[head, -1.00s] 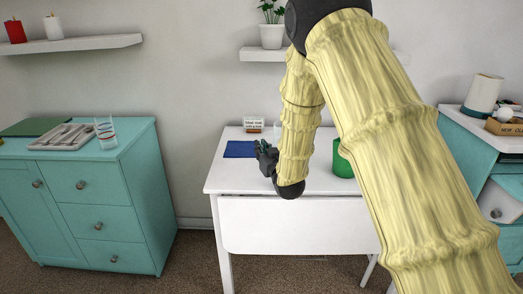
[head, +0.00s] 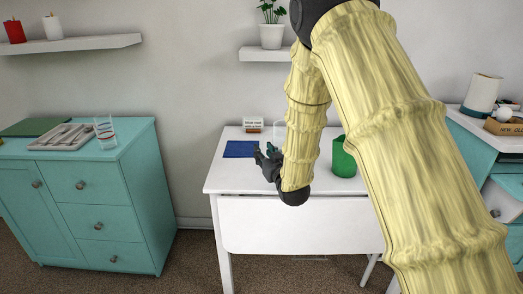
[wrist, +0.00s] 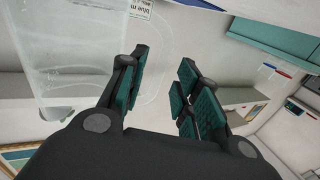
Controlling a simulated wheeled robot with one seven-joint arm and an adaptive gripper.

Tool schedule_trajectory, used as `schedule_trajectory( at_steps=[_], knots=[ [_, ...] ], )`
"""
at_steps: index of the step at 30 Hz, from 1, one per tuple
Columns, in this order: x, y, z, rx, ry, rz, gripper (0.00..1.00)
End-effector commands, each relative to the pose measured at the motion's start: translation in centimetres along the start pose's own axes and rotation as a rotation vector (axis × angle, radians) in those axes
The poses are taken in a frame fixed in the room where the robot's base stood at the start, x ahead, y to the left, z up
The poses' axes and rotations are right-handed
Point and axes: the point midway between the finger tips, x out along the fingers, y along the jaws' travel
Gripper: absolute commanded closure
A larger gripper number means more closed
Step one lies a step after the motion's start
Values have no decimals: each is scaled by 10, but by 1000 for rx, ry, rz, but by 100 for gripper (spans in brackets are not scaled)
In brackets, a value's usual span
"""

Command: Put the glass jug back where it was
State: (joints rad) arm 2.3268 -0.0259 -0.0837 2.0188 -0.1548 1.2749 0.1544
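The glass jug (wrist: 75,50) is clear and fills the left of the wrist view, with its looped handle reaching toward my fingers. In the head view a faint part of the jug (head: 279,130) shows on the white table, mostly hidden behind my arm. My gripper (head: 266,160) is over the table in front of it. In the wrist view my gripper (wrist: 165,80) is open, its teal-padded fingers spread apart. The handle loop shows beyond and partly behind the left finger; I cannot tell whether they touch.
The white table (head: 225,180) also bears a blue mat (head: 240,149), a small label card (head: 253,124) and a green cup (head: 343,160). A teal cabinet (head: 140,150) at left holds a red-striped glass (head: 105,132) and a cutlery tray (head: 65,138). Floor shows between cabinet and table.

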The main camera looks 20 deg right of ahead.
Motion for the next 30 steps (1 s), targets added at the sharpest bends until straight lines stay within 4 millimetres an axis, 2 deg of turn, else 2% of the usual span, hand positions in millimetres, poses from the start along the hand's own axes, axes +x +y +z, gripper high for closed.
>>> schedule_trajectory(
  at_steps=[9, 15, 20, 30],
  knots=[
    [-58, 0, 0, 2, -1, 2, 68],
    [-81, 0, 0, 1, -1, 1, 68],
    [-89, 0, 0, 0, 0, 0, 68],
    [-90, 0, 0, 0, 0, 0, 68]
  ],
)
